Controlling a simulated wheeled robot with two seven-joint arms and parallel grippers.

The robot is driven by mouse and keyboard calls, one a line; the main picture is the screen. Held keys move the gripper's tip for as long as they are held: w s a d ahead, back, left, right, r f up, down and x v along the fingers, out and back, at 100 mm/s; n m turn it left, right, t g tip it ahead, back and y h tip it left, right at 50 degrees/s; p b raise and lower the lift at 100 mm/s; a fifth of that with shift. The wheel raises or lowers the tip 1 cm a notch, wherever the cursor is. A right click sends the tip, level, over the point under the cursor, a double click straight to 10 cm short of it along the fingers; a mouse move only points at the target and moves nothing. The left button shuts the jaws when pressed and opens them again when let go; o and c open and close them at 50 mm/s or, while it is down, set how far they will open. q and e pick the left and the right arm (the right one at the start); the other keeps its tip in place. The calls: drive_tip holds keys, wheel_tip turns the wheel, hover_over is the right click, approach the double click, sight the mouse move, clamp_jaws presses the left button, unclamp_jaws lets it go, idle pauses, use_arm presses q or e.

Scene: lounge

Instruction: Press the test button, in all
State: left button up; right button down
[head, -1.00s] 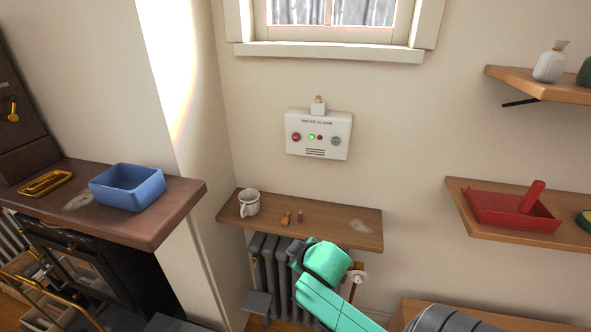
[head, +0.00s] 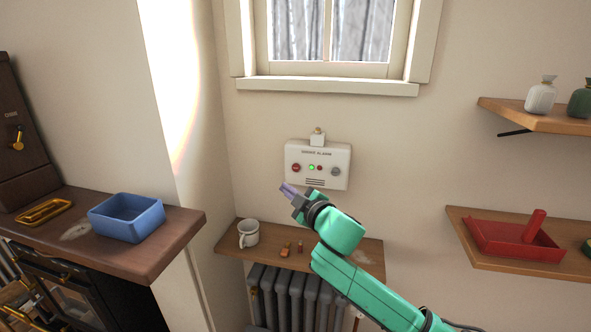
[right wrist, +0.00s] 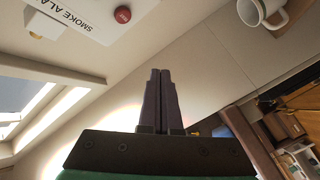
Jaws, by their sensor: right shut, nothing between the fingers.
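The white smoke alarm box (head: 325,153) is fixed to the wall below the window. On its face are a red button (head: 296,168) at the left, a lit green lamp (head: 311,168), a small red lamp (head: 320,168) and a grey round knob or button (head: 335,171) at the right. In the right wrist view the red button (right wrist: 122,14) bears white lettering too small to read. My right gripper (head: 286,187) is shut and empty, just below the box's lower left corner in the picture, apart from the red button. My left gripper is out of view.
A wooden shelf (head: 226,241) below the box carries a white mug (head: 248,233) and small orange-brown items, above a grey radiator (head: 296,290). Shelves with a red tray (head: 508,246) and bottles are at the right. A blue bin (head: 128,222) stands on the left ledge.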

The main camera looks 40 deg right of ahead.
sight(296, 168)
drive_tip(key=w+d, duration=0.5)
drive_tip(key=d, duration=0.2)
idle(1.4)
drive_tip(key=shift+d, duration=0.15)
idle(0.5)
drive_tip(key=shift+w+d, duration=0.2)
drive_tip(key=shift+d, duration=0.1)
drive_tip(key=shift+w+d, duration=0.2)
drive_tip(key=shift+d, duration=0.1)
idle(0.8)
drive_tip(key=shift+s+a+p, duration=0.45)
drive_tip(key=shift+s+a, duration=0.05)
drive_tip(key=shift+a, duration=0.2)
